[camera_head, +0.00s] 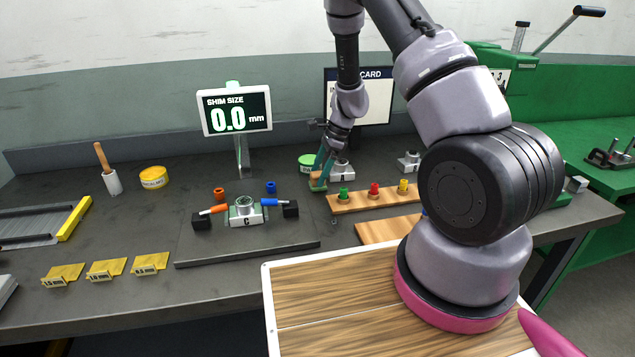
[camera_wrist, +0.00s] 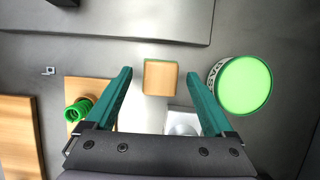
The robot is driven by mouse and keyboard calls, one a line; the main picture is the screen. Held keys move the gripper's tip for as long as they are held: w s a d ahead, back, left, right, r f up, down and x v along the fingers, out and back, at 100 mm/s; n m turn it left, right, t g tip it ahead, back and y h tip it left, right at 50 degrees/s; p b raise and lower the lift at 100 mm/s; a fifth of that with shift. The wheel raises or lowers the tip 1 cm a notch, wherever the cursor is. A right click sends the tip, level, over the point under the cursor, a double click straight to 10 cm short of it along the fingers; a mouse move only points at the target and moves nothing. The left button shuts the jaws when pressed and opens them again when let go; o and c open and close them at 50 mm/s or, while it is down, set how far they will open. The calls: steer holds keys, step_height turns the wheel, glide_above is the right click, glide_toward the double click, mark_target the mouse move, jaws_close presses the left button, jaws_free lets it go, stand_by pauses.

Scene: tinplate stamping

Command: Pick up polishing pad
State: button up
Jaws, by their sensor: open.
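The polishing pad appears to be a small tan block with a green edge (camera_wrist: 161,78). In the wrist view it lies on the grey bench, centred between the fingertips, with a gap on each side. In the head view a small brown block (camera_head: 317,183) shows just under the fingers, partly covered by them. My gripper (camera_wrist: 159,74) is open, with teal fingers spread and nothing held. In the head view my gripper (camera_head: 322,168) points down over the bench at the back middle. I cannot tell the exact height of the fingertips above the bench.
A round green tin (camera_wrist: 241,86) stands close to the right finger in the wrist view. A wooden strip with coloured knobs (camera_head: 374,199) lies near the gripper. A dark plate (camera_head: 250,255) carries a metal fixture (camera_head: 246,212). A display (camera_head: 234,110) stands behind it.

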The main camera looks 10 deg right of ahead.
mark_target(318, 174)
steer(key=shift+x, duration=0.85)
jaws_close()
step_height(318, 174, up, 10)
steer(key=shift+r, duration=0.1)
